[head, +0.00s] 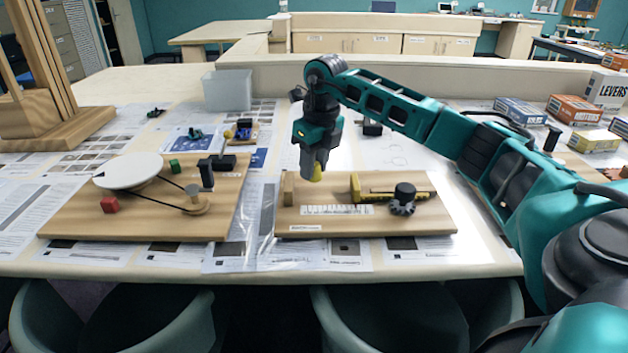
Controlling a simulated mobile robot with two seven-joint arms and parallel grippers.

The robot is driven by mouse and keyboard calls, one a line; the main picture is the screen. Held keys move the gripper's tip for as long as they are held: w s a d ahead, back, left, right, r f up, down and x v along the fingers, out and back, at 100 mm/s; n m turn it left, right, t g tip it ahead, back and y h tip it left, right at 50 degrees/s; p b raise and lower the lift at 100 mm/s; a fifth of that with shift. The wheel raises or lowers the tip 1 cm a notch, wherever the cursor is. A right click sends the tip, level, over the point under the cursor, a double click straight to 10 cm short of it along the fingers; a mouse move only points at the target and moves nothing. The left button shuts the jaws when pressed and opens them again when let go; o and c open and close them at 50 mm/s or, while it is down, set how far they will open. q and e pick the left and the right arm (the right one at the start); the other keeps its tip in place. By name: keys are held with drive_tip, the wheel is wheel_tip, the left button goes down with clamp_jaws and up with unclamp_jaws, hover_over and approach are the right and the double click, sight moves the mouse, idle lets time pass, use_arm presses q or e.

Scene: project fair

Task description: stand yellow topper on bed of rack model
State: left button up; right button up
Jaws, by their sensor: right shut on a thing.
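The yellow topper (317,174) shows as a small yellow piece at the tips of my right gripper (312,165), which is shut on it and points down. The fingers hide much of the topper. The rack model (425,223) is a wooden board with a dark pinion gear (403,200), a yellow-and-black rack bar and an upright yellow block (354,187). A wooden block (289,188) stands at its left end. The topper appears over the left part of the board, between the two blocks; its height above the board is hard to tell. My left gripper is not in view.
Left of the rack model lies another board (70,222) with a white disc, a belt and a red block. A clear bin (228,90) stands behind. Boxes (572,109) stand at the right. Papers cover much of the table; chairs stand at its front edge.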

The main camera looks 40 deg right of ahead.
sight(314, 176)
drive_tip(key=shift+f, duration=2)
drive_tip(key=shift+f, duration=0.1)
drive_tip(key=o, duration=1)
drive_tip(key=shift+r, duration=0.5)
drive_tip(key=r, duration=0.3)
drive_tip(key=s+r, duration=0.1)
drive_tip(key=r, duration=0.7)
drive_tip(key=shift+s+d+r, duration=0.1)
drive_tip(key=shift+s, duration=0.3)
